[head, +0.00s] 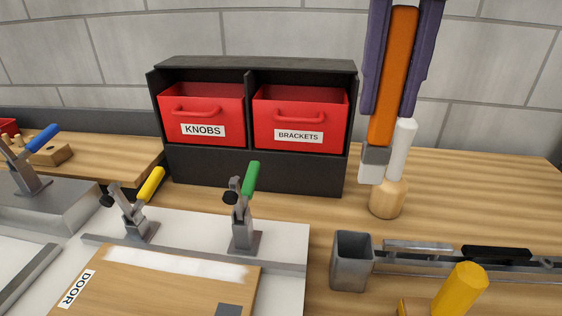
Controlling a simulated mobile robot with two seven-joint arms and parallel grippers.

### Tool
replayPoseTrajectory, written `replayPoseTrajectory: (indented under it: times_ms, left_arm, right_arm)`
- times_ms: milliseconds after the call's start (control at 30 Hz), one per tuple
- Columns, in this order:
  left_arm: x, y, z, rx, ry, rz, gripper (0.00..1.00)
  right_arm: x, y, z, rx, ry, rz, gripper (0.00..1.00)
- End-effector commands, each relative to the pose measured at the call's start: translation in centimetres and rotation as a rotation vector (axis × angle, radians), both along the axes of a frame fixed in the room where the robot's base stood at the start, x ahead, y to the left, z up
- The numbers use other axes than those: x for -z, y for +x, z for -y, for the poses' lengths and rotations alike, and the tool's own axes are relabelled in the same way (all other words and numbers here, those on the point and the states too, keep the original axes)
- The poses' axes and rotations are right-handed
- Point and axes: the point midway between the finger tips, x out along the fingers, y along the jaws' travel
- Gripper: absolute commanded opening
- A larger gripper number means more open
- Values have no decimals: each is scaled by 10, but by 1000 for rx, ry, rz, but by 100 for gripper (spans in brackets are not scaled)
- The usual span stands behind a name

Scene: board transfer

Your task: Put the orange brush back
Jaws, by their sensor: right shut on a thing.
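The orange brush (393,85) hangs upright, slightly tilted, in the head view, with its grey ferrule and pale bristles at the bottom. My right gripper (388,112) comes in from the top, its purple fingers shut on both sides of the brush handle. A grey square open cup (351,265) stands on the bench below and to the left of the bristles; the brush is apart from it and above. My left gripper is not in view.
A white tool with a wooden end (388,199) stands close to the bristles. Behind are red KNOBS (203,115) and BRACKETS (300,120) bins. A DOOR board (150,285) lies front left near yellow and green-handled clamps. A rail and yellow handle (460,290) occupy the front right.

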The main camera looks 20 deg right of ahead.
Motion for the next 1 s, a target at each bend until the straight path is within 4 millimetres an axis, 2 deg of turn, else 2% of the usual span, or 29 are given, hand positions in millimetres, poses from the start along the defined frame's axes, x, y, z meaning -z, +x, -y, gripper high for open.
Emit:
replayPoseTrajectory:
  times_ms: [33, 200, 300, 400, 633, 800, 1000]
  left_arm:
    - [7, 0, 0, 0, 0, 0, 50]
    - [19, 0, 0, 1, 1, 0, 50]
    - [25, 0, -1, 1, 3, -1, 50]
    - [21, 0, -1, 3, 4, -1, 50]
    - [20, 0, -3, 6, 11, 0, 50]
    - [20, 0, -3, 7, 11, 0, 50]
    - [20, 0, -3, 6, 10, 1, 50]
  right_arm:
    - [20, -2, -1, -2, 3, -9, 0]
    - [71, -2, -1, -1, 4, -9, 0]
    - [98, -2, -1, 0, 4, -9, 0]
    - [116, -2, 0, -1, 1, -6, 0]
    - [139, -1, 0, -1, 0, -2, 0]
    - [165, -1, 0, -1, 2, -3, 0]
    - [172, 0, 0, -2, 0, 2, 0]
